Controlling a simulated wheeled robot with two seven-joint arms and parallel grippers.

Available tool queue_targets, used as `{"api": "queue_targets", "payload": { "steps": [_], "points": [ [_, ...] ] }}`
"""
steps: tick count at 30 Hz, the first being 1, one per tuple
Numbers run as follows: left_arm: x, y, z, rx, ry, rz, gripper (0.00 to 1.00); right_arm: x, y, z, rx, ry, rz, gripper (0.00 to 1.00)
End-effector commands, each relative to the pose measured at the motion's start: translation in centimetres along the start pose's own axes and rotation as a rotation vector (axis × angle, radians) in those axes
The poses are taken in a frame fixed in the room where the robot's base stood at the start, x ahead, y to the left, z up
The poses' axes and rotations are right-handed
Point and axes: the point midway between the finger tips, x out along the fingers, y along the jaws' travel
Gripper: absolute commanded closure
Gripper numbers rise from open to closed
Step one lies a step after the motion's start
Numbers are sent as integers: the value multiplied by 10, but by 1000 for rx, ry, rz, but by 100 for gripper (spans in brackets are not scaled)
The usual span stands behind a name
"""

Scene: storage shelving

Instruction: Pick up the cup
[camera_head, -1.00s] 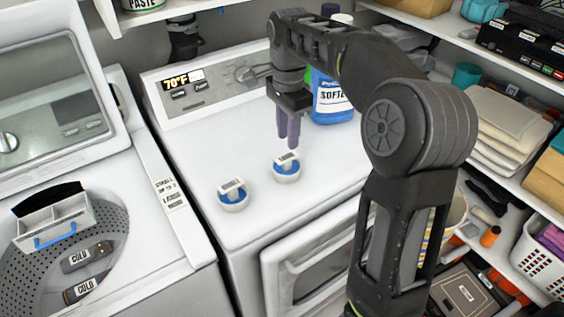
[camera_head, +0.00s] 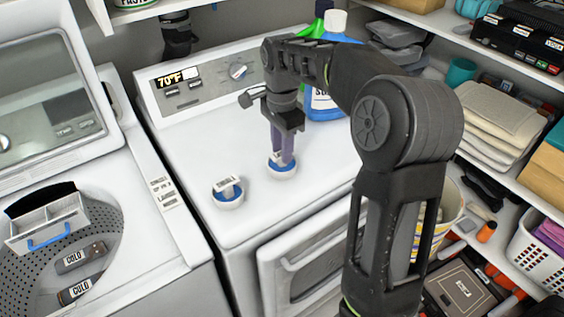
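Two small round white cups with blue inside and a white raised piece on top stand upright on the white dryer top (camera_head: 320,175). The left cup (camera_head: 228,198) is fully in view and its raised piece has a label. The right cup (camera_head: 282,171) is partly covered by my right gripper (camera_head: 281,160). The gripper's purple fingers point down, with their tips at the right cup's raised piece. The fingers hide most of that piece, and I cannot tell whether they are closed on it. My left gripper is not in view.
A blue bottle (camera_head: 322,105) stands behind my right gripper. The control panel (camera_head: 200,82) runs along the dryer's back. An open washer (camera_head: 95,225) with a small caddy (camera_head: 48,222) is at the left. Shelves with folded cloths (camera_head: 497,118) are at the right.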

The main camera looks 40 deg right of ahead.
Motion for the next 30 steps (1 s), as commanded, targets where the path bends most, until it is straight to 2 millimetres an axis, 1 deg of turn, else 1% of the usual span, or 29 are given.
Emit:
{"api": "queue_targets", "payload": {
  "steps": [3, 6, 23, 30],
  "points": [
    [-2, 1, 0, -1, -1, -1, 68, 15, 0, 0, 0, 0, 2, 71],
    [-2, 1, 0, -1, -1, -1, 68, 20, 0, 0, 0, 0, 0, 71],
    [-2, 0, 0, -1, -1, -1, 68, 20, 0, 0, 0, 0, -1, 71],
    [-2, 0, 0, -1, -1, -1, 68, 20, 0, 0, 0, 0, -1, 90]
  ]
}}
